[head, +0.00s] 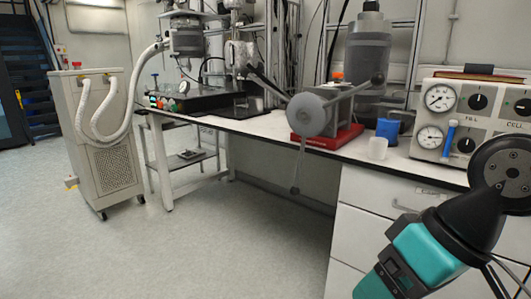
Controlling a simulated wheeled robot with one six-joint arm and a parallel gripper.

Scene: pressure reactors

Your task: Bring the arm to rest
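My arm shows at the lower right of the head view, with a teal and black part (420,258) and a round dark grey joint (507,172). It stands in front of the white drawer cabinet and the right end of the bench. No gripper fingers show in this view, so I cannot see whether my gripper holds anything.
A wheeled cabinet (112,165) stands left. The floor (210,240) is clear.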

